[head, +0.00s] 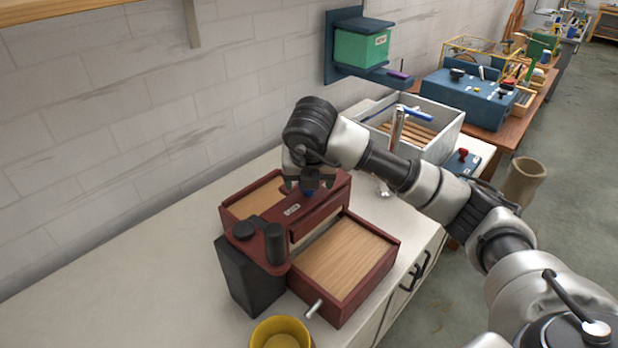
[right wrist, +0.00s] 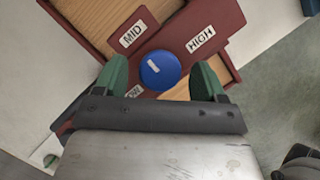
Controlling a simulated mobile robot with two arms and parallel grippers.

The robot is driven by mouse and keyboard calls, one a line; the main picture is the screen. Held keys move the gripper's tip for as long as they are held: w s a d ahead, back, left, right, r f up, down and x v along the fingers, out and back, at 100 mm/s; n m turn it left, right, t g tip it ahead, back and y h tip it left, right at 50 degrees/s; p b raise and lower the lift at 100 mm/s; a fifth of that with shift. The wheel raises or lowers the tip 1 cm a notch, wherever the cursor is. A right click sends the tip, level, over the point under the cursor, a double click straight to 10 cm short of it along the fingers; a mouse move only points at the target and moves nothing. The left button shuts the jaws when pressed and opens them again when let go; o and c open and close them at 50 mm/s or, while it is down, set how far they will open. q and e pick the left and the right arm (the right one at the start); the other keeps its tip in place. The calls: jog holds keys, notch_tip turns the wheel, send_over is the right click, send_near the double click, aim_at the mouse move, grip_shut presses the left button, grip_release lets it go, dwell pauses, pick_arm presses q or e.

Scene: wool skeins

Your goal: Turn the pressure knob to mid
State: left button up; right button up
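The blue pressure knob (right wrist: 162,76) sits on a dark red panel (right wrist: 178,38) with white MID (right wrist: 132,34), HIGH (right wrist: 201,39) and LOW (right wrist: 133,92) labels; LOW is partly hidden by a finger. The knob's short white mark is left of its centre and slants to the upper left. My right gripper (right wrist: 161,80) is open, its green fingers on either side of the knob with visible gaps. In the head view my right gripper (head: 307,186) hangs over the red press (head: 318,212), hiding most of the knob. My left gripper is not in view.
A red wooden tray (head: 383,270) and a black block (head: 247,280) flank the press. A yellow cup (head: 281,331) stands in front. A grey basin (head: 446,116) is behind my right arm. The white counter is clear at left.

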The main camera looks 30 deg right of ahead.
jog(key=v, duration=1)
jog(key=shift+r+p, duration=0.3)
jog(key=shift+r, duration=0.05)
